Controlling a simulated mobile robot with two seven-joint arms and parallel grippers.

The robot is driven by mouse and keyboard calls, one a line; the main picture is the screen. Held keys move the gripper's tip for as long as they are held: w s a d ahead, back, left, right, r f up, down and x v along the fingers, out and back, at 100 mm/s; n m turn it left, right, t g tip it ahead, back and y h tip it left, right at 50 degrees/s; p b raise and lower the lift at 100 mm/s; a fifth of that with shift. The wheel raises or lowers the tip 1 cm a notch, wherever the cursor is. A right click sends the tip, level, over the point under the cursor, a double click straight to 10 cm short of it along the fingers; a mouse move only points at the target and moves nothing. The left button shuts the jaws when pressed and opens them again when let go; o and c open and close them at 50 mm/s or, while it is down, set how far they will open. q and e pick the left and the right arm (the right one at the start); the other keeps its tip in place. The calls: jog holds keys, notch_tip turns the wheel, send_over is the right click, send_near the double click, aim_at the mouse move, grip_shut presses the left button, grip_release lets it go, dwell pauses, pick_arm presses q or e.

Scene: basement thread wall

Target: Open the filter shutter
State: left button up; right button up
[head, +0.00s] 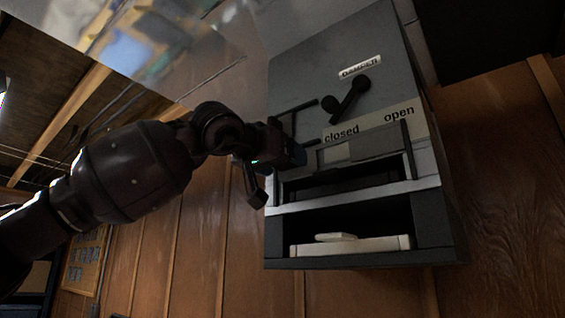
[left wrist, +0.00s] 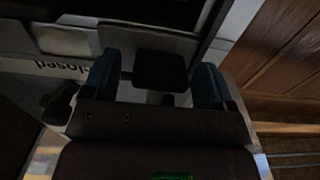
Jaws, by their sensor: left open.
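The filter shutter (head: 375,146) appears to be the dark grey panel under the "closed" and "open" labels on the grey cabinet, with a pale patch at its left. My left gripper (head: 296,153) is at the cabinet's left side, just left of the "closed" label. In the left wrist view, its two blue fingers (left wrist: 157,82) are apart. A black block (left wrist: 165,72), perhaps the shutter's handle, shows between them with gaps on both sides. I cannot tell how deep it sits between them. In the head view the gripper hides this block. My right gripper is not in view.
A black damper lever (head: 347,98) sits on the cabinet face above the labels. Below the shutter is an open slot (head: 350,226) with a pale slab inside. Wood panelling (head: 190,235) lies behind. A shiny metal duct (head: 165,40) is at the upper left.

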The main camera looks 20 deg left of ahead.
pick_arm(q)
jog(key=b+v, duration=0.1)
jog(key=v, duration=0.9)
jog(key=shift+s, duration=0.15)
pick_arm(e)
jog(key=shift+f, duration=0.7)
pick_arm(q)
jog(key=shift+a, duration=0.1)
